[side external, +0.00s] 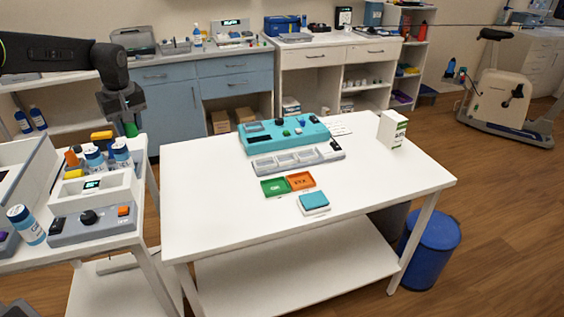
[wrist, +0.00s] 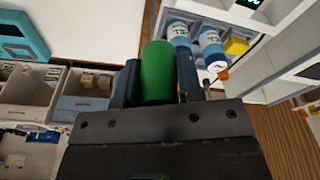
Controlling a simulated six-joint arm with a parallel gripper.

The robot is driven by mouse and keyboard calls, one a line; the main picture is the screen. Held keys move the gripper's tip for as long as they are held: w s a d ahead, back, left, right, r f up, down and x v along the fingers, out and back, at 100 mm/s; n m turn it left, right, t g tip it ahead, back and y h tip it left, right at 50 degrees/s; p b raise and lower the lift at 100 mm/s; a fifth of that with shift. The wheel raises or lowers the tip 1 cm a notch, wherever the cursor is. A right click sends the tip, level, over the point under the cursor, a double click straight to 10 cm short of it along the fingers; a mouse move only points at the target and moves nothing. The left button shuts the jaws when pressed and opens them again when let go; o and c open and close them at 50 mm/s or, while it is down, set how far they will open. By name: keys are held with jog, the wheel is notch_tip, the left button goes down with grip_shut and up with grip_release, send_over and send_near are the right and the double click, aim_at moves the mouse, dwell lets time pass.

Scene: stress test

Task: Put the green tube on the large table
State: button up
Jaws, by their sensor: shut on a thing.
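My gripper (side external: 127,112) is at the left in the side view, above the gap between the small left table and the large table. It is shut on the green tube (wrist: 157,73), which sits between the two dark fingers in the wrist view. In the side view only a small green part of the tube (side external: 131,130) shows below the gripper. The large white table (side external: 390,182) fills the middle of the side view. The tube is left of its edge, not over its top.
On the large table stand a teal device (side external: 284,134), a grey tray strip (side external: 297,158), green (side external: 275,187) and orange (side external: 300,181) trays, a teal-topped box (side external: 314,201) and a white carton (side external: 392,129). Its left front and right are bare. Blue-labelled bottles (side external: 96,159) crowd the left table.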

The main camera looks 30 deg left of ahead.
jog(key=s+d+f+m, duration=0.1)
jog(key=s+d+m, duration=0.2)
jog(key=d, duration=0.5)
jog(key=s+d+f+m, duration=0.1)
jog(key=s+d+m, duration=0.15)
jog(key=d, duration=0.55)
send_over(182, 237)
notch_tip(182, 237, down, 12)
jog(key=shift+n+t, duration=0.3)
jog(key=shift+n, duration=0.05)
jog(key=shift+s+d+f, duration=0.1)
jog(key=shift+f, duration=2.45)
jog(key=shift+s+d+f, duration=0.1)
jog(key=shift+f, duration=2.45)
jog(key=shift+f, duration=0.2)
jog(key=o, duration=0.9)
jog(key=shift+a, duration=0.1)
